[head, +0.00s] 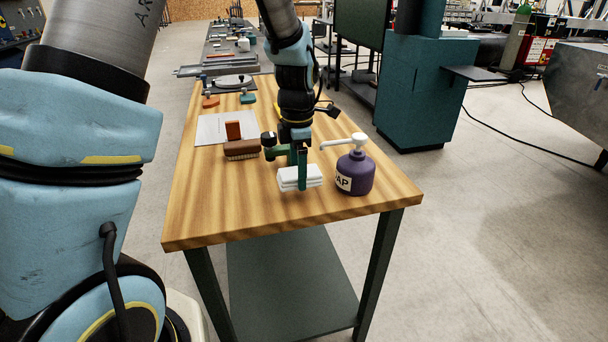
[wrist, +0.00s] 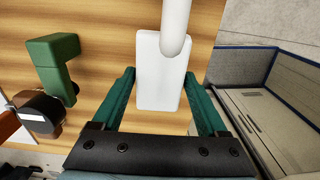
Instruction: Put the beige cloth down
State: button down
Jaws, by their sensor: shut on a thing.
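The beige cloth (head: 300,178) looks almost white and is folded into a flat stack. My gripper (head: 296,180) points down over the near part of the wooden table and is shut on the cloth. In the wrist view the cloth (wrist: 158,85) lies between the two green fingers (wrist: 160,75). A white spout covers part of its upper end there. I cannot tell whether the cloth's underside touches the table.
A purple soap bottle (head: 356,176) with a white pump stands close right of the cloth. A brown brush (head: 242,150), an orange block (head: 233,130) and a green L-shaped object (wrist: 55,60) are to the left. The table's near-left surface (head: 215,205) is clear.

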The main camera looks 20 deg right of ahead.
jog(key=shift+s+d, duration=0.1)
jog(key=shift+d, duration=0.6)
jog(key=shift+f+p, duration=0.75)
jog(key=shift+f, duration=1)
jog(key=shift+f, duration=0.2)
grip_release()
jog(key=shift+r, duration=0.15)
